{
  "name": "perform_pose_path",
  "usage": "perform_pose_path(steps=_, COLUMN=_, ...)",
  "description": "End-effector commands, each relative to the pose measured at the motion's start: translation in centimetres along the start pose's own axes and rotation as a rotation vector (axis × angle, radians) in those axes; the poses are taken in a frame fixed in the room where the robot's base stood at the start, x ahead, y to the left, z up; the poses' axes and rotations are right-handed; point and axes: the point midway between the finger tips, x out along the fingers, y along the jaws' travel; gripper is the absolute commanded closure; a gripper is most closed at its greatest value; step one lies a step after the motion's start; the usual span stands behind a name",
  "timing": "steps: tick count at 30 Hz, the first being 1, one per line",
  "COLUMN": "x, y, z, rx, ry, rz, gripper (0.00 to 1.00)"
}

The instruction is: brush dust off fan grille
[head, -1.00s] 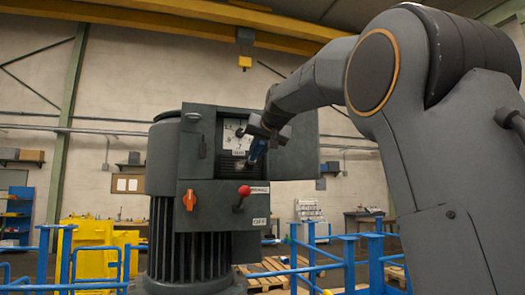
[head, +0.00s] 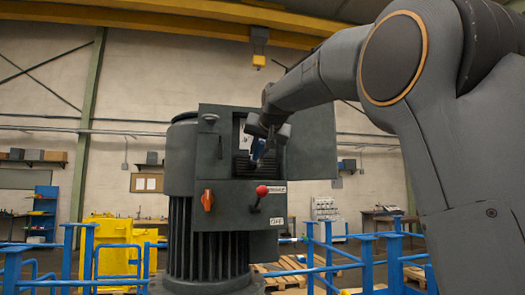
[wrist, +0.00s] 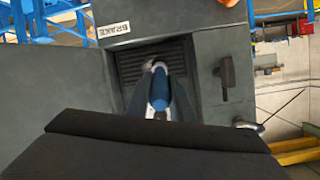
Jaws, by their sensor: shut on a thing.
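The fan grille (head: 242,167) is a dark slatted panel in the recess of a grey-green machine. It also shows in the wrist view (wrist: 133,68), where the brush partly covers it. My gripper (head: 263,140) is in front of the recess, and its two fingers are shut on the blue handle of a brush (wrist: 158,88). The blue handle also shows in the head view (head: 258,150). The brush's far end points at the grille. I cannot tell whether it touches. Dust on the slats is too small to make out.
The machine's open door (head: 312,140) stands right of the recess. Below the recess are a red-knobbed lever (head: 262,191) and an orange switch (head: 207,200). Blue railings (head: 345,262) surround the machine. Yellow bins (head: 108,245) stand behind at left.

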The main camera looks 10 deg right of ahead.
Motion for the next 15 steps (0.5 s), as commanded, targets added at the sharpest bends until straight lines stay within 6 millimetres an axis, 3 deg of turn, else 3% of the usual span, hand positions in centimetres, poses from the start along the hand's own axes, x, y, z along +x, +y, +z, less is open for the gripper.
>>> perform_pose_path(steps=8, x=-0.3, y=0.0, z=0.1, rx=0.000, ry=0.001, rz=-0.001, gripper=1.00)
perform_pose_path(steps=15, x=-2.3, y=0.3, z=0.8, rx=0.000, ry=0.002, rz=-0.001, gripper=1.00)
